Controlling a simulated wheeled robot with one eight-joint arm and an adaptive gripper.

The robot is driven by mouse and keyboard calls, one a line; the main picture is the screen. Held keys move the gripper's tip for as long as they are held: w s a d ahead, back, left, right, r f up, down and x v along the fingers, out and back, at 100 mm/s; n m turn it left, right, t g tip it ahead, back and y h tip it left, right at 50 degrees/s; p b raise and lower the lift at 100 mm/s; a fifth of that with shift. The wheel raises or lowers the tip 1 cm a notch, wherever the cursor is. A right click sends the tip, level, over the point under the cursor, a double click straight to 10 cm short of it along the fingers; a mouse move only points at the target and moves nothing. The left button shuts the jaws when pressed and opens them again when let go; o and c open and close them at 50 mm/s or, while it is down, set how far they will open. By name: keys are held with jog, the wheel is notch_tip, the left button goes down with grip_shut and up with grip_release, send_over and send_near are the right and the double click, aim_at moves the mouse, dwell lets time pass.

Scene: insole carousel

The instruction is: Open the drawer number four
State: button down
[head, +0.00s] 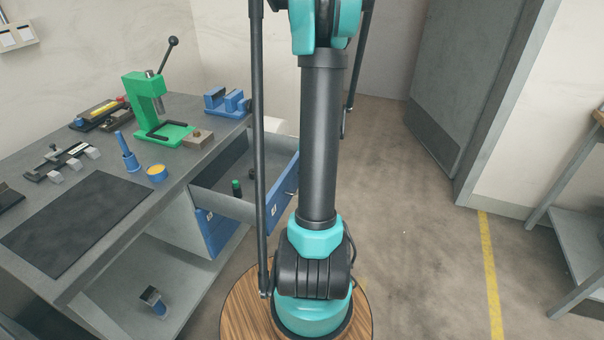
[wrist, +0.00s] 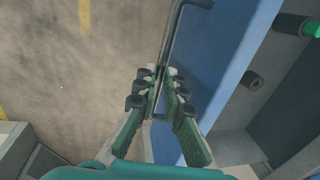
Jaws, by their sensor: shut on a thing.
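A drawer with a blue front (head: 282,200) stands pulled out from the workbench in the head view. The small white label on its front (head: 273,211) is too small to read surely. In the wrist view the same blue front (wrist: 222,50) runs beside my gripper (wrist: 164,75), with a dark bar handle (wrist: 174,42) on its outer side. My gripper is shut on this handle. In the head view my gripper does not show. Inside the drawer are a green-capped cylinder (head: 237,188) and a dark roll (wrist: 253,81).
The workbench (head: 190,180) carries a green press (head: 150,110), a blue fixture (head: 226,102), a dark mat (head: 75,222) and small tools. Another blue drawer front (head: 218,230) sits closed in the bench. Floor (head: 410,230) to the right is clear, with a grey door behind.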

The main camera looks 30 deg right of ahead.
jog(key=c, duration=1.9)
grip_release()
jog(key=shift+r, duration=0.15)
jog(key=r, duration=0.3)
jog(key=s+d+r, duration=0.1)
jog(key=r, duration=0.7)
jog(key=shift+s+d+r, duration=0.25)
jog(key=shift+s, duration=0.05)
